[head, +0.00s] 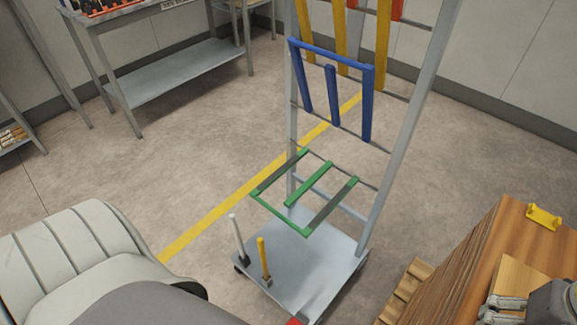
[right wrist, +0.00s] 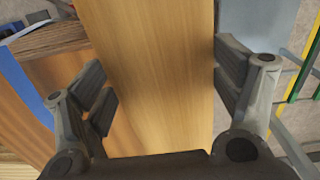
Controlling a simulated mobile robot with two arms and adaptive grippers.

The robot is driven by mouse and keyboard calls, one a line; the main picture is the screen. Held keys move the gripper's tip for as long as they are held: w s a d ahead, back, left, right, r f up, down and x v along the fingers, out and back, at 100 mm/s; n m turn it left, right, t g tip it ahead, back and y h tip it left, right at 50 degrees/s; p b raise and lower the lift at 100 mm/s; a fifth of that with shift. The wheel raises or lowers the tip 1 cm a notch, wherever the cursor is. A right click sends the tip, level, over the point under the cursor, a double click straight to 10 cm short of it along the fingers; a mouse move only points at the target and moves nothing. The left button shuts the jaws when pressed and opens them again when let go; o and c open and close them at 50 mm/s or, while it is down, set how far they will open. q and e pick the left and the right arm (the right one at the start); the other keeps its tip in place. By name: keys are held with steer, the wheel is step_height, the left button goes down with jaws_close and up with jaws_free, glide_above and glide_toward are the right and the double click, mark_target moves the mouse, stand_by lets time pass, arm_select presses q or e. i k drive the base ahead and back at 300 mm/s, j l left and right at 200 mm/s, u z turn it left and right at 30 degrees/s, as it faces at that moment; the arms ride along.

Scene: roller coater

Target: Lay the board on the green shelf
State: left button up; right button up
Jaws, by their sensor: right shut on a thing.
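The green shelf (head: 309,184) is an open frame of green bars low on the grey rack in the head view; nothing lies on it. Green bars also show at the upper right of the right wrist view. The light wooden board (right wrist: 150,75) stretches between the fingers of my right gripper (right wrist: 162,88), which is shut on it. In the head view the right gripper (head: 505,305) is partly cut off at the bottom right, with a pale board (head: 518,278) beside it, right of the shelf. My left gripper is not in view.
A blue shelf (head: 333,92) is above the green one on the rack. White (head: 238,238) and yellow (head: 263,258) posts stand on the rack's base. A stack of brown boards (head: 480,255) with a yellow piece (head: 544,217) stands at right. Floor left of the rack is clear.

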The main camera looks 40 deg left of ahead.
mark_target(298, 193)
steer(key=k+j, duration=0.15)
steer(key=j, duration=0.15)
steer(key=k+j+u, duration=0.1)
steer(key=j, duration=0.2)
steer(key=k+j, duration=0.15)
steer(key=j, duration=0.15)
steer(key=k+j+u, duration=0.1)
steer(key=j, duration=0.2)
steer(key=i+j+u, duration=0.2)
steer(key=i+j, duration=0.4)
steer(key=i, duration=0.2)
